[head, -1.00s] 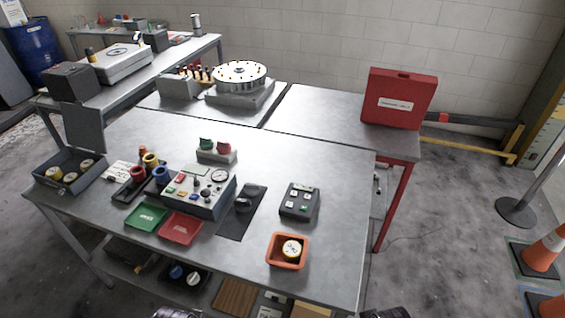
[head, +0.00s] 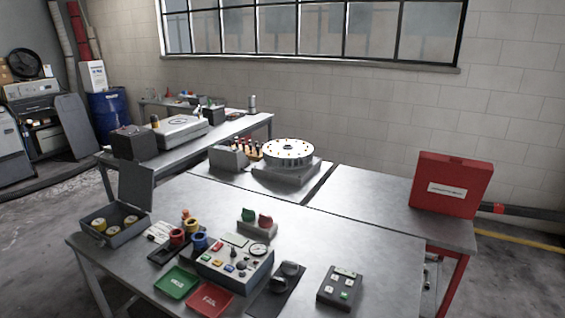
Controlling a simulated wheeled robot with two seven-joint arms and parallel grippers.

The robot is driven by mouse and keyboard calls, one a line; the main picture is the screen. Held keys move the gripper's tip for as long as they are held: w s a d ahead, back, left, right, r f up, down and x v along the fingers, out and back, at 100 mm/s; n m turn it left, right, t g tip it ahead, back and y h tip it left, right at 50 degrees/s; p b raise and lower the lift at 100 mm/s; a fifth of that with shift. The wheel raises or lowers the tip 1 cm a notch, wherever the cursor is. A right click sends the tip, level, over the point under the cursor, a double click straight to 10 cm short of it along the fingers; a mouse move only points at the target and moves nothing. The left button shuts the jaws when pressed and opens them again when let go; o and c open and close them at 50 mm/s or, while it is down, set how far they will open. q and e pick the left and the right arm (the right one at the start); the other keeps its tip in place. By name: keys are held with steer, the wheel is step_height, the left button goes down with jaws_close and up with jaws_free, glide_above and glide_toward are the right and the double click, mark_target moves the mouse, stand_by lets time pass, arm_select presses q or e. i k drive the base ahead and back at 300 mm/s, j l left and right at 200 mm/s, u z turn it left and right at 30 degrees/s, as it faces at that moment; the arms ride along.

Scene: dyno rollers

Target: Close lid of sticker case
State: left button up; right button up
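A dark grey case (head: 116,237) stands open at the left end of the near metal table, likely the sticker case. Its lid (head: 137,187) stands up, tilted slightly back, at the rear side. Several round yellow-and-white rolls (head: 121,224) lie inside. Neither of my grippers shows in the head view.
Right of the case are a white card (head: 160,232), colored cups (head: 185,236), a control box (head: 235,268), green (head: 177,283) and red (head: 209,299) trays and a keypad (head: 340,288). A red case (head: 451,184) stands on the far right table.

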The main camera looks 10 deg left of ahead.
mark_target(135, 182)
steer(key=u, duration=1.25)
